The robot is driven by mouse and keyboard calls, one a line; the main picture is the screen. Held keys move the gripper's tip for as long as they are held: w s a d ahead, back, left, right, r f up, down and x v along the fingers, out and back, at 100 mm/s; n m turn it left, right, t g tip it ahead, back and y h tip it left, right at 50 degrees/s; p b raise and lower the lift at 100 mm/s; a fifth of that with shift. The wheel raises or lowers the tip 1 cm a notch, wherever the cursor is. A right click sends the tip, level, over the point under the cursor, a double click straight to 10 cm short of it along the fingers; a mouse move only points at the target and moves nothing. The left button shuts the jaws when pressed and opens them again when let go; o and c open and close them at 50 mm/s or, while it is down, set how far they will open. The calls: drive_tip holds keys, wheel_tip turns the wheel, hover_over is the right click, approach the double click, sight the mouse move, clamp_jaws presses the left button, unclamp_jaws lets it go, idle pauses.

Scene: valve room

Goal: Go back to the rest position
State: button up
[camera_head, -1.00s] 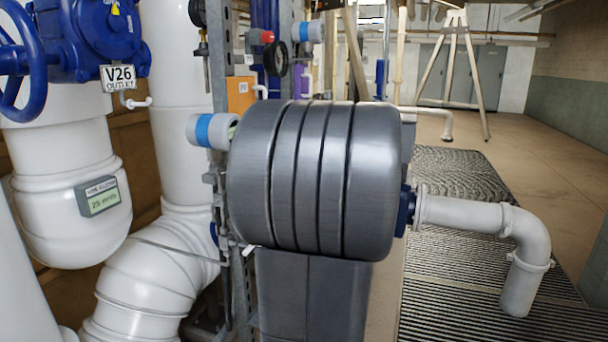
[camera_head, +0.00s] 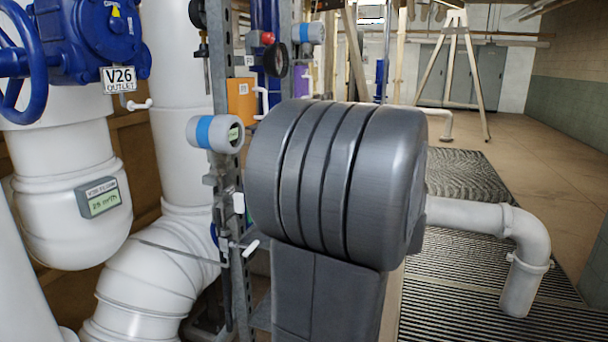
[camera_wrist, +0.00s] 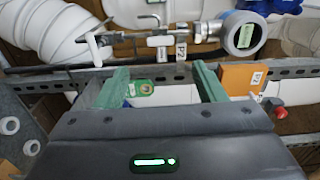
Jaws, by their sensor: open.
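My gripper (camera_wrist: 160,87) shows in the wrist view with two green fingers wide apart and nothing between them. It faces a metal strut rail with pipes and gauges behind it. In the head view my own dark grey arm fills the middle of the picture and hides my gripper.
A blue valve with a V26 tag (camera_head: 119,80) and thick white pipes (camera_head: 180,100) stand at the left. A blue-banded gauge (camera_head: 214,132) and an orange box (camera_head: 241,100) sit on the rack beside my arm. A bent pipe (camera_head: 527,250) stands right, over floor grating (camera_head: 465,270).

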drive_tip(key=x, duration=1.2)
drive_tip(key=d+m+p, duration=0.1)
drive_tip(key=m+p, duration=0.2)
drive_tip(key=p, duration=0.2)
drive_tip(key=s+d+m+p, duration=0.1)
drive_tip(key=d+m+p, duration=0.1)
drive_tip(key=m+p, duration=0.2)
drive_tip(key=d+m+p, duration=0.1)
drive_tip(key=m+p, duration=0.2)
drive_tip(key=p, duration=0.4)
drive_tip(key=shift+s+d+m, duration=0.25)
drive_tip(key=shift+s+m, duration=0.05)
drive_tip(key=shift+a, duration=0.1)
